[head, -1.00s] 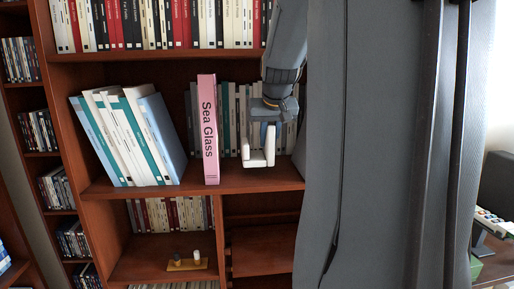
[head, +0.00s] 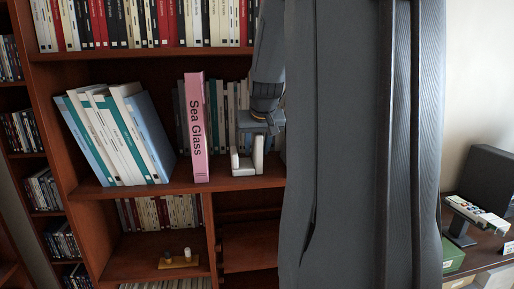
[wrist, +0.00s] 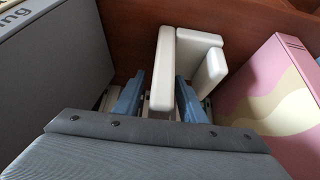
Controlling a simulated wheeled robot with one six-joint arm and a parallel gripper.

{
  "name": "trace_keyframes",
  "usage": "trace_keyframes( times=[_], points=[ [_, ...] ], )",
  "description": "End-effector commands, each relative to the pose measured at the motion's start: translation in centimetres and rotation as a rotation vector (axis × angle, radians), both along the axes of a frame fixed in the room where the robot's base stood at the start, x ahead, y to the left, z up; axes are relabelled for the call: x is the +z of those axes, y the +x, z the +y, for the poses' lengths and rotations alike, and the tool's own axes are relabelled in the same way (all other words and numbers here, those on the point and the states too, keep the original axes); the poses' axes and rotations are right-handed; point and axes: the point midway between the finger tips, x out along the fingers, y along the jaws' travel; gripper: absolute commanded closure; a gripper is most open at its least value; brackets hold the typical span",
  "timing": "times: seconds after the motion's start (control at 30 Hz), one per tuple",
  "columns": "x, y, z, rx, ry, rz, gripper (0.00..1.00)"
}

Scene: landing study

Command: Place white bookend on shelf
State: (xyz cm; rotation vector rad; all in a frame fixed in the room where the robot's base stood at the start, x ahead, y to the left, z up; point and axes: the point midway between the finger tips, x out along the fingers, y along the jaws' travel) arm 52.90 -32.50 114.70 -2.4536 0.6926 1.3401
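The white bookend (head: 258,157) stands on the middle shelf (head: 225,184), just right of the pink "Sea Glass" book (head: 198,130). Its base appears to rest on the shelf board. It has a tall upright plate and a shorter one. In the wrist view the bookend (wrist: 213,72) shows between a grey surface and the pink book (wrist: 275,80). My gripper (wrist: 160,88) points down with its blue fingers on either side of the tall plate. A narrow gap shows beside the left finger, so the fingers look open. My gripper (head: 252,135) also shows above the bookend in the head view.
Leaning white, teal and blue books (head: 120,138) stand at the left of the shelf. A row of books (head: 222,110) stands behind. A grey surface with lettering (wrist: 55,60) is close on the wrist view's left. My own body hides the shelf's right part.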

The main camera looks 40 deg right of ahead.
Motion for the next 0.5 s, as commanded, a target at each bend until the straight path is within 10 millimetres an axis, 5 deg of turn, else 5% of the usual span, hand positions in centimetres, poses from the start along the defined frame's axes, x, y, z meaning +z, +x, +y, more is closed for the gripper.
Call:
trace_keyframes(
  times=[0.27,0.5],
  points=[
    [0.7,-0.1,0.1,0.0,-0.001,-0.002,0.63],
    [4.0,-1.9,1.2,0.0,-0.003,-0.005,0.63]
  ],
)
